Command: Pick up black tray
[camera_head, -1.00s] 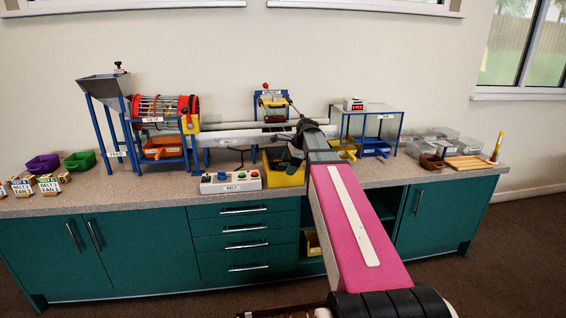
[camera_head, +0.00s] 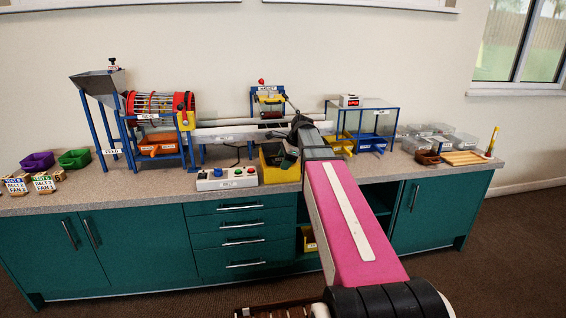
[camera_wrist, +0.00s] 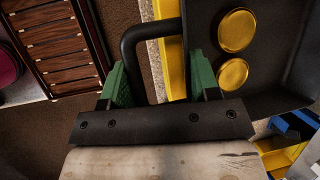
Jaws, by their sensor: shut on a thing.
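The black tray (camera_wrist: 288,62) fills the upper right of the wrist view, with two round gold discs (camera_wrist: 237,30) on it. A black looped handle (camera_wrist: 131,48) sticks out from its left side. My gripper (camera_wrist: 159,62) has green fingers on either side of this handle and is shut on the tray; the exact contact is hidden. In the head view my gripper (camera_head: 289,157) is small and dark, just above a yellow bin at the counter's front. The tray is hard to tell apart from my gripper and arm there.
The yellow bin (camera_head: 278,176) stands right below my gripper. A control box (camera_head: 227,179) is to its left, and a blue-framed stand (camera_head: 366,126) is to its right. Clear boxes and a wooden tray (camera_head: 463,158) sit at the counter's right end. A slatted brown thing (camera_wrist: 60,47) lies below.

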